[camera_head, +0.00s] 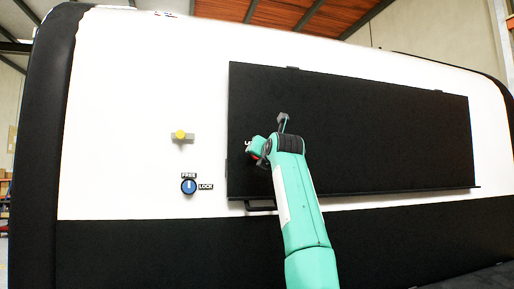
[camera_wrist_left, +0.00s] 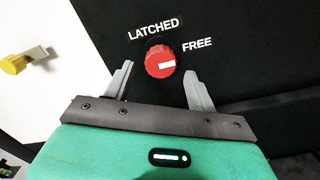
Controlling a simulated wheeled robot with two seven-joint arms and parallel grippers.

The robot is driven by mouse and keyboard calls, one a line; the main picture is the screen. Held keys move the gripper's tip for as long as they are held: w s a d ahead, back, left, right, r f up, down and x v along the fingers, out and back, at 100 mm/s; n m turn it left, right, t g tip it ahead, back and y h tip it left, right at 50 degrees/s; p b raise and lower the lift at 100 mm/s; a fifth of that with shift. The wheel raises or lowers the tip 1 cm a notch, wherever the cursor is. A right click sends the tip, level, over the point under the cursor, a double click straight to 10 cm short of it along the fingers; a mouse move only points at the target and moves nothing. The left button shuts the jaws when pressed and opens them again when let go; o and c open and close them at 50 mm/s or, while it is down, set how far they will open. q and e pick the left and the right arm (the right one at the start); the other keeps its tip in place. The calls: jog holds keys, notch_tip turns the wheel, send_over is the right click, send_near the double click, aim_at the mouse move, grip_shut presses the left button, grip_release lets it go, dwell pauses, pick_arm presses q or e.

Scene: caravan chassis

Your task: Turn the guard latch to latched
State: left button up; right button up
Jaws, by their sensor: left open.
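The guard latch is a round red knob (camera_wrist_left: 161,62) on a black panel, between the labels LATCHED at upper left and FREE at right. Its white mark lies right of its centre, towards FREE. My left gripper (camera_wrist_left: 158,70) is open, with one finger to each side of the knob in the wrist view. Whether the fingers touch it I cannot tell. My right gripper is not in view.
The black panel (camera_head: 370,130) is set on a white caravan wall (camera_head: 130,100). Left of it are a yellow knob on a grey base (camera_head: 181,137) and a blue dial (camera_head: 188,187) labelled FREE and LOCK. A dark handle (camera_head: 260,207) sits below the panel's lower left edge.

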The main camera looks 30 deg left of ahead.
pick_arm(q)
jog(key=p+x, duration=0.2)
jog(key=x, duration=0.1)
jog(key=shift+w+r, duration=0.15)
jog(key=shift+w, duration=0.1)
jog(key=shift+a, duration=0.15)
jog(key=shift+c, duration=1.3)
jog(key=c, duration=0.7)
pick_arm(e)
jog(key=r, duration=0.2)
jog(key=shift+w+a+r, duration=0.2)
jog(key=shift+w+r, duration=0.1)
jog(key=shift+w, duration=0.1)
